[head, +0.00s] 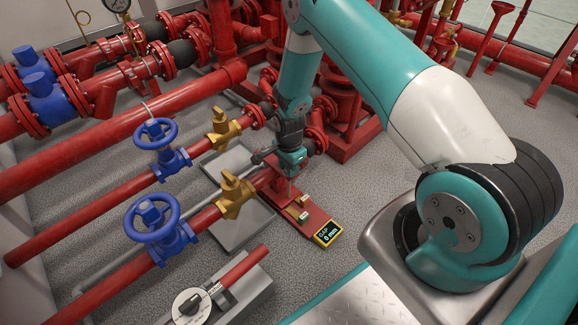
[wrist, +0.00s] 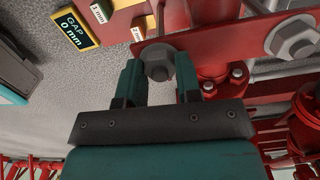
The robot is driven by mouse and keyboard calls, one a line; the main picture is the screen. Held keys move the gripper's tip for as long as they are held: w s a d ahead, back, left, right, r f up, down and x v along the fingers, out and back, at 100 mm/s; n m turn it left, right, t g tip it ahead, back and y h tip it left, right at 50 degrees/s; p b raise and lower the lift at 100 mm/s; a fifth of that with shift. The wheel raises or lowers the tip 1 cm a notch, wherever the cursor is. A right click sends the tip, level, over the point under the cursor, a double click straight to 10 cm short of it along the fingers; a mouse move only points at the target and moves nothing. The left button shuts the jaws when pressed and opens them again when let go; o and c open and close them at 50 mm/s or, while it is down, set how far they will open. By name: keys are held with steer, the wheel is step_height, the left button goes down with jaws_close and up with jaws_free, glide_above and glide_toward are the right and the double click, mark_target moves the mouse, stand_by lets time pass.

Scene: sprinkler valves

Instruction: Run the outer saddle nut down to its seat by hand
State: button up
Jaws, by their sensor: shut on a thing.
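A grey hex nut (wrist: 158,62) sits between the two teal fingers of my gripper (wrist: 158,72) in the wrist view, and the gripper is shut on it. A threaded rod shows just beyond the nut, beside the edge of a red plate (wrist: 215,32). A second, larger grey hex nut (wrist: 293,40) is on the red part to the right, apart from my fingers. In the head view my gripper (head: 291,170) points down over the red saddle base; the nut is too small to make out there. A display (wrist: 74,30) reads GAP 0 mm.
Two small labelled blocks (wrist: 102,11) (wrist: 138,30) lie near the display. In the head view, brass valves (head: 235,195) and blue handwheels (head: 155,222) stand left of my arm. A black-and-white dial (head: 190,305) is at the front. Red pipes crowd the back.

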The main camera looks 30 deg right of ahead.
steer(key=shift+r+m+p, duration=0.1)
steer(key=shift+m+p, duration=0.4)
steer(key=shift+m, duration=1.3)
steer(key=shift+m+p, duration=0.45)
steer(key=shift+m, duration=0.75)
steer(key=o, duration=1)
